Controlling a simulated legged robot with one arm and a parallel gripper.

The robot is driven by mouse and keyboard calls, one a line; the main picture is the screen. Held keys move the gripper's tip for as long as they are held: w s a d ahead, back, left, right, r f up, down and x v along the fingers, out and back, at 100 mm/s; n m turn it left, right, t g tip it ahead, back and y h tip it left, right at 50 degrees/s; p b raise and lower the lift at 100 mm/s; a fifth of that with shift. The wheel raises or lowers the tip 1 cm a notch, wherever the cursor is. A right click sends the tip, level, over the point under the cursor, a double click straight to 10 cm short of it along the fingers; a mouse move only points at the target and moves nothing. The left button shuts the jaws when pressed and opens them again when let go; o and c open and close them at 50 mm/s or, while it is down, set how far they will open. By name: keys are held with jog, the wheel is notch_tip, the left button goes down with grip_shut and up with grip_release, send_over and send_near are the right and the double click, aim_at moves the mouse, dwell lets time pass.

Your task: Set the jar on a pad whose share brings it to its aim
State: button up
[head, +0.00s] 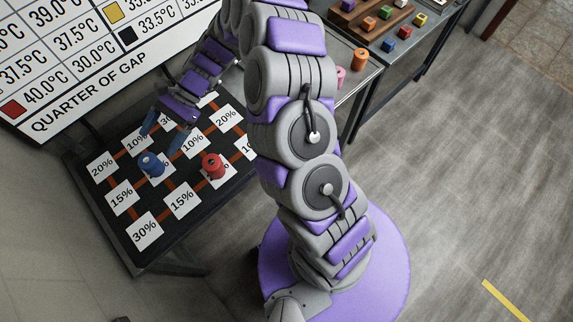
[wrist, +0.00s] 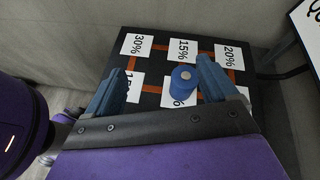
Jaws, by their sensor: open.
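A blue jar (head: 151,163) stands upright on the board of percentage pads (head: 133,249), on a pad whose label is mostly covered. A red jar (head: 213,165) stands to its right on another pad. Pads reading 20% (head: 102,166), 15% (head: 122,197), 30% (head: 145,230), 15% (head: 182,199) and 20% (head: 227,117) show. My gripper (head: 163,134) is open and empty, just behind the blue jar in the head view. In the wrist view the blue jar (wrist: 183,83) appears between the two spread fingers, nearer the right one; contact is not visible.
Orange (head: 359,59) and pink (head: 340,76) jars stand right of my arm. Small coloured cubes lie on a wooden tray (head: 346,21) and table beyond.

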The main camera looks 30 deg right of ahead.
jog(key=s+d+r+n+h, duration=0.2)
jog(key=s+r+n, duration=0.25)
jog(key=s, duration=0.25)
jog(key=s+d+r+n+h, duration=0.3)
jog(key=s+r, duration=0.3)
jog(key=s+d+r+n+t+h, duration=0.1)
jog(key=s+d+n+h, duration=0.1)
jog(key=s+d, duration=0.6)
jog(key=s+d+r+n+t+h, duration=0.1)
jog(key=s+d+n+h, duration=0.1)
jog(key=s+d+h, duration=0.3)
jog(key=s+d, duration=0.4)
jog(key=shift+s+r+t, duration=0.2)
jog(key=shift+r+t, duration=0.1)
jog(key=shift+t, duration=0.1)
